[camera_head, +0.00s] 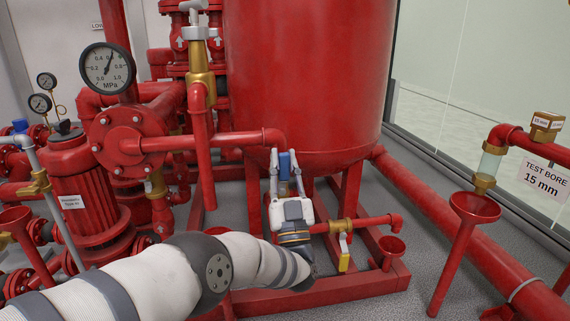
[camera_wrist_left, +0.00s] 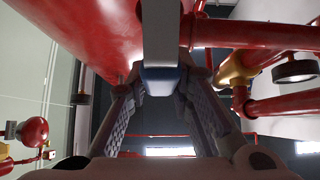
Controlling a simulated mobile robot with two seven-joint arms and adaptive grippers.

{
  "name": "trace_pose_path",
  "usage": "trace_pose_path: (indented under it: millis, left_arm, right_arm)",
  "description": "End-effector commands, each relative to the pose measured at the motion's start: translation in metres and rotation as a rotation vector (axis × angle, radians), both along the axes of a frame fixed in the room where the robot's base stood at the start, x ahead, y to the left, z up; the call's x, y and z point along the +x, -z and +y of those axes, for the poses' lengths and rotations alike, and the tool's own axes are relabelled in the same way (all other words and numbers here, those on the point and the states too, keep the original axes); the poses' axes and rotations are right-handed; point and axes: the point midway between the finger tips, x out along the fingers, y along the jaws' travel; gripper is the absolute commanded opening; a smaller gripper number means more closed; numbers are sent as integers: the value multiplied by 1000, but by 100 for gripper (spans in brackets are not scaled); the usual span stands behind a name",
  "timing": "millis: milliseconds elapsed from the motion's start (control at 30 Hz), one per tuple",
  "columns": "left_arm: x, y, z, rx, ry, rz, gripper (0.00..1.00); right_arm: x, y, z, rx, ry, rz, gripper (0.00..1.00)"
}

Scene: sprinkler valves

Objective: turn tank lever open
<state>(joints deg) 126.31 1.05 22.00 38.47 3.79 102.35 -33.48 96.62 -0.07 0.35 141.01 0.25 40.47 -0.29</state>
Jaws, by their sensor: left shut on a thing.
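The red tank (camera_head: 300,75) stands at the centre back on red legs. My left gripper (camera_head: 285,160) is below the red pipe elbow at the front of the tank. It is shut on a lever with a blue grip (camera_head: 284,172), which stands upright between the fingers. In the left wrist view the blue grip (camera_wrist_left: 160,74) and its grey arm (camera_wrist_left: 161,32) lie between the two fingers of my left gripper (camera_wrist_left: 160,88). The lever's valve body is hard to make out. My right gripper is out of view.
A red funnel (camera_head: 475,207) stands at the right. A pressure gauge (camera_head: 107,67) and a red pump (camera_head: 80,185) are at the left. Grey floor (camera_head: 425,180) shows at the right.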

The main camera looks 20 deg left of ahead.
Motion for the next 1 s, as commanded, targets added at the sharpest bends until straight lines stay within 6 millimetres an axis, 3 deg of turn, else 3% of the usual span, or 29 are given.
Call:
trace_pose_path:
  millis: [200, 233, 300, 333, 667, 1000]
  left_arm:
    - [-1, 1, 0, -3, -1, 0, 0]
    - [-1, 1, 0, -3, -1, 0, 23]
    - [-1, 2, 0, -2, -1, 1, 39]
    - [-1, 1, 0, -2, -1, 1, 42]
    - [-3, 5, -2, -1, -1, 2, 42]
    - [-56, 69, -39, -1, 0, 4, 42]
  right_arm:
    - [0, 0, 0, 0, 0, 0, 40]
    - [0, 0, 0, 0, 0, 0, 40]
    - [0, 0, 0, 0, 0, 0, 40]
    - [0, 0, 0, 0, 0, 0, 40]
    - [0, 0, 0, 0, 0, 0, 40]
    - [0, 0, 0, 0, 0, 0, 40]
